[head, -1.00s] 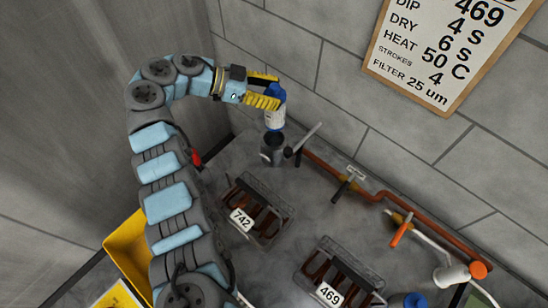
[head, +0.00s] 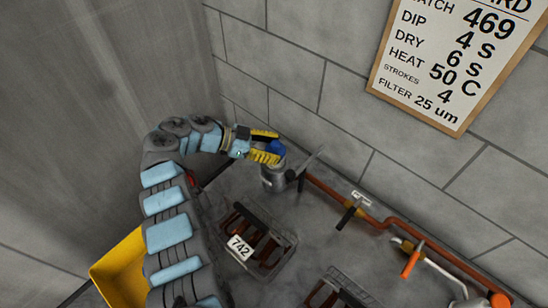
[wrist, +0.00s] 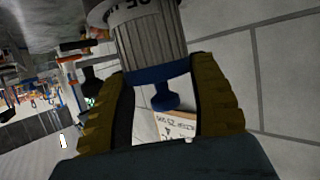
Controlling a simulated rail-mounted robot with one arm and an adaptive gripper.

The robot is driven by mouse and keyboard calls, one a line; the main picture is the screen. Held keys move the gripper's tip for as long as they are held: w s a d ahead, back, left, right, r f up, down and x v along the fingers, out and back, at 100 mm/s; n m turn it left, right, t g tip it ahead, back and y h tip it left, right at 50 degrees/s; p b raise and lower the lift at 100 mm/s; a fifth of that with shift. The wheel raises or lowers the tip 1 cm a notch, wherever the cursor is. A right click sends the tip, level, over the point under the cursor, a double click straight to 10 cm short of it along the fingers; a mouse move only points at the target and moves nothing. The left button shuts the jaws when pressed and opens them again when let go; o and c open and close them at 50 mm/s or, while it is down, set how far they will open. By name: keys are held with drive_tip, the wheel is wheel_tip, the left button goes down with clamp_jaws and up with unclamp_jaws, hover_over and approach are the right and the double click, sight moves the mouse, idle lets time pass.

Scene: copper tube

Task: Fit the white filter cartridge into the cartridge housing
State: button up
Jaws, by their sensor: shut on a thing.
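My gripper (head: 266,148) is shut on the blue cap (head: 277,150) of the white filter cartridge. The wrist view shows both yellow fingers around the blue cap (wrist: 160,74), with the ribbed pale cartridge body (wrist: 150,38) beyond it. The cartridge housing (head: 270,182), a grey upright cup, is directly below my gripper in the head view. The blue cap is close above the housing's mouth. The lower cartridge is hidden, and I cannot tell how deep it sits inside.
A dark lever (head: 312,160) stands right beside the housing. A copper pipe (head: 340,200) with valves runs along the wall. A rack marked 742 (head: 258,240) stands in front, with another rack (head: 340,290) to its right. A yellow bin (head: 120,270) is at lower left.

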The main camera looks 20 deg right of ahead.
drive_tip(key=shift+f+b, duration=0.8)
drive_tip(key=shift+f, duration=1.3)
drive_tip(key=o, duration=1.2)
drive_tip(key=shift+r, duration=0.1)
drive_tip(key=shift+c, duration=0.2)
drive_tip(key=shift+r, duration=0.1)
